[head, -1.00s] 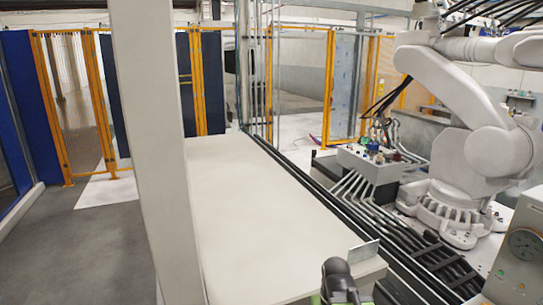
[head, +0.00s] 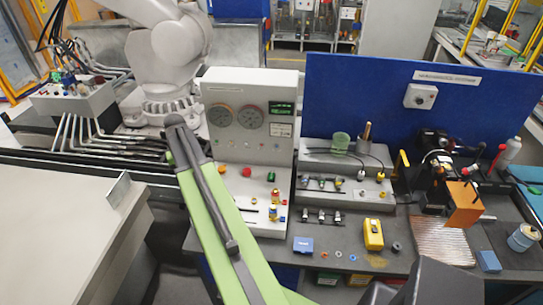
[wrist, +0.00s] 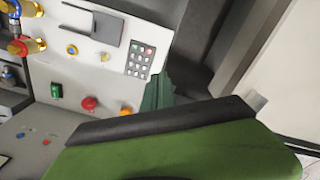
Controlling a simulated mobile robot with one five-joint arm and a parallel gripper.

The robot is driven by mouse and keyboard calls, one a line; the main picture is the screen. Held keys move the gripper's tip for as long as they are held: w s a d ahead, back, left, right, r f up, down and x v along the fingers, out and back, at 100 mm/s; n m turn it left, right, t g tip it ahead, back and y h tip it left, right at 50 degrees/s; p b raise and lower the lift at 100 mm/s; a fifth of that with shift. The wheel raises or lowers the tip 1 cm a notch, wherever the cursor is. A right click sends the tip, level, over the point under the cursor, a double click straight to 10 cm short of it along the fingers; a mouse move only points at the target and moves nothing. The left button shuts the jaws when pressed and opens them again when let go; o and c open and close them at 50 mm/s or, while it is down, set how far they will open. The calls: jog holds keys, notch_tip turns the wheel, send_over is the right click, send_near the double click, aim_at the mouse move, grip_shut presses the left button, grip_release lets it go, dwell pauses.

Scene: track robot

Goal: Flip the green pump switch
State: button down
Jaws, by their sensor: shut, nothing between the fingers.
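The green switch (wrist: 56,91) is a small dark-green block on the white panel, left of centre in the wrist view. A red knob (wrist: 89,103) and an orange knob (wrist: 126,111) are beside it. In the head view a small green control (head: 247,171) shows on the sloped panel just right of my arm; the link between the views is unsure. My gripper (wrist: 155,80) shows in the wrist view as a narrow dark-green tip above a black edge. It is shut and empty, right of the green switch and apart from it. I cannot make it out in the head view.
A white gauge cabinet (head: 250,112) rises behind the panel. Small valves and fittings (head: 320,183) stand right of it, with a yellow device (head: 373,234) on the bench. A blue board (head: 415,110) closes the back right. A pale table (head: 60,230) is at left.

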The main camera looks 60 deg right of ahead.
jog(key=s+d+r+m+p, duration=0.1)
jog(key=s+d+r+p, duration=0.15)
jog(key=d, duration=0.45)
jog(key=s+d+r+m+p, duration=0.2)
jog(key=s+d+r, duration=0.15)
jog(key=d, duration=0.35)
jog(key=s+d+r+m+p, duration=0.15)
jog(key=s+d, duration=0.25)
jog(key=d, duration=0.4)
notch_tip(320, 180, up, 3)
jog(key=m+p, duration=0.2)
jog(key=p, duration=0.1)
send_over(274, 174)
jog(key=shift+w+d+r, duration=0.1)
jog(key=shift+w+d, duration=0.15)
jog(key=shift+d, duration=0.15)
jog(key=shift+b, duration=0.3)
notch_tip(274, 174, down, 24)
jog(key=b, duration=2.4)
jog(key=shift+f, duration=0.25)
jog(key=shift+r, duration=0.1)
